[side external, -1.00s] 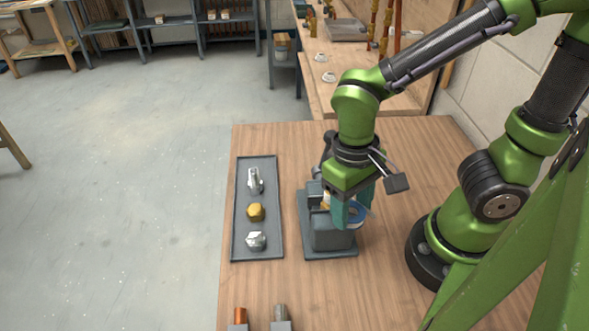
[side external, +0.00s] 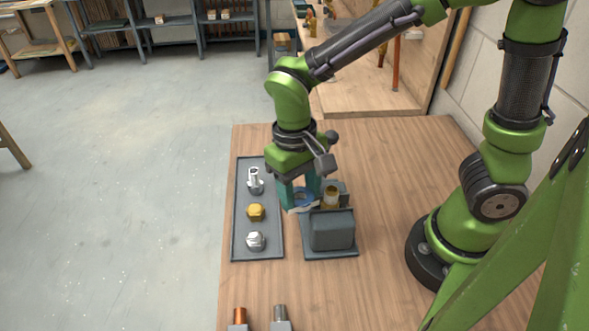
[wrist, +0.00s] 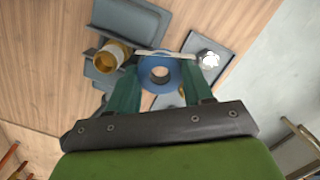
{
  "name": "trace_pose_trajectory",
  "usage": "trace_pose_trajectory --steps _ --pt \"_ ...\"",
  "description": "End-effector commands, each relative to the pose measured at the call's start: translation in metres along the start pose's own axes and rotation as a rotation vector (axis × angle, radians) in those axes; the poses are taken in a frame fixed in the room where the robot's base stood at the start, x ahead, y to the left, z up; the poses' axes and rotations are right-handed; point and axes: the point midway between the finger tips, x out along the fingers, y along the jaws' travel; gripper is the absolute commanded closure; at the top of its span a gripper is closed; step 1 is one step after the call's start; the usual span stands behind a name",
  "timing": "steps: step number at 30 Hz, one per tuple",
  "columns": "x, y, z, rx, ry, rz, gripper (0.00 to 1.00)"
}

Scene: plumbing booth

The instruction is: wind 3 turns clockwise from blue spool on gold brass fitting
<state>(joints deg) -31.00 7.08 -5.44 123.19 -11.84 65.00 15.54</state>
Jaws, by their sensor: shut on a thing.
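My gripper (side external: 301,200) is shut on the blue spool (side external: 303,196), its teal fingers on either side of it. The wrist view shows the spool (wrist: 147,75) ring-on with its centre hole between the fingers. A pale strip of tape (wrist: 152,53) runs across the spool's edge toward the gold brass fitting (wrist: 108,57). The fitting (side external: 331,197) stands upright in a grey vise (side external: 332,230), just right of my gripper in the side view. It is gold with a pale band near its top. I cannot tell how much tape lies around it.
A grey tray (side external: 240,215) left of the vise holds a silver fitting (side external: 255,181), a gold hex cap (side external: 256,212) and a silver hex piece (side external: 256,241). A copper pipe piece (side external: 240,315) and a grey one (side external: 280,313) stand at the front.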

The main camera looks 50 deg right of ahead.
Motion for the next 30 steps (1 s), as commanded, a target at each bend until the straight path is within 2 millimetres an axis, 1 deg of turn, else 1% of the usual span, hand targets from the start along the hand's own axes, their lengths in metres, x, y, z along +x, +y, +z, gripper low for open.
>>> trace_pose_trajectory --steps 3,9,15,22,30 --pt "-0.002 0.006 -0.013 0.003 0.000 0.000 0.78" --pt "-0.003 0.023 -0.028 0.004 0.001 0.000 0.78" --pt "-0.004 0.044 -0.035 0.004 0.001 0.000 0.78" --pt "-0.004 0.069 -0.035 0.004 0.000 -0.001 0.78" --pt "-0.003 0.094 -0.020 0.001 0.002 -0.001 0.78"
